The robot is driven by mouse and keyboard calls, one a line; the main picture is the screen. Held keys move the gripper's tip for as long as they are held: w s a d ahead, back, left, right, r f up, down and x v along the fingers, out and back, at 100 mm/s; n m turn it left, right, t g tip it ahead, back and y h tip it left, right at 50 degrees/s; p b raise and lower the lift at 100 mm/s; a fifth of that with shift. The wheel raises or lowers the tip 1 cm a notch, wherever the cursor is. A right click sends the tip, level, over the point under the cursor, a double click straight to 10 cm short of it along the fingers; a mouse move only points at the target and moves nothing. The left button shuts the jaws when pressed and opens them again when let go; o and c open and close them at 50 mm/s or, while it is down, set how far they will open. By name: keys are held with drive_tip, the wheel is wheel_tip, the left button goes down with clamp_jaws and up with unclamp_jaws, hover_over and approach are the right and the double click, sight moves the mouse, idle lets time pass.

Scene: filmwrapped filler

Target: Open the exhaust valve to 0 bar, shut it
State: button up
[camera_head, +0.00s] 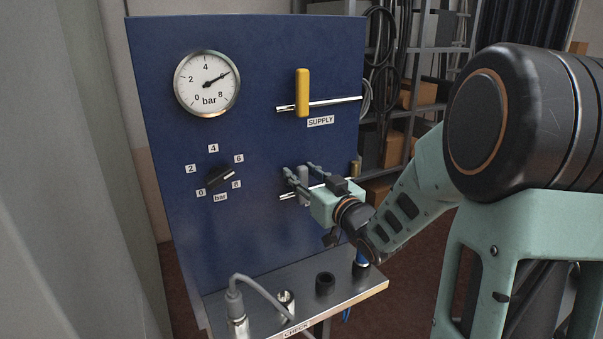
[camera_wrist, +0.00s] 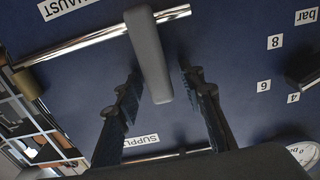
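The exhaust valve has a grey lever (camera_wrist: 150,55) on a chrome pipe (camera_wrist: 90,42). In the wrist view the lever stands across the pipe, between my two fingers. In the head view the lever (camera_head: 304,178) is partly hidden by my gripper (camera_head: 301,170). My gripper is open, with a finger on each side of the lever and gaps visible in the wrist view (camera_wrist: 161,76). The pressure gauge (camera_head: 207,83) has its needle pointing up and right, at about 6 bar. The EXHAUST label (camera_wrist: 65,6) is partly cut off in the wrist view.
A yellow supply lever (camera_head: 302,92) stands upright across its pipe, above my gripper. A metal shelf (camera_head: 340,293) below holds several fittings and a hose. Storage racks (camera_head: 421,50) stand behind, right.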

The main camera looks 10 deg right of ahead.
drive_tip(key=shift+c, duration=0.4)
clamp_jaws()
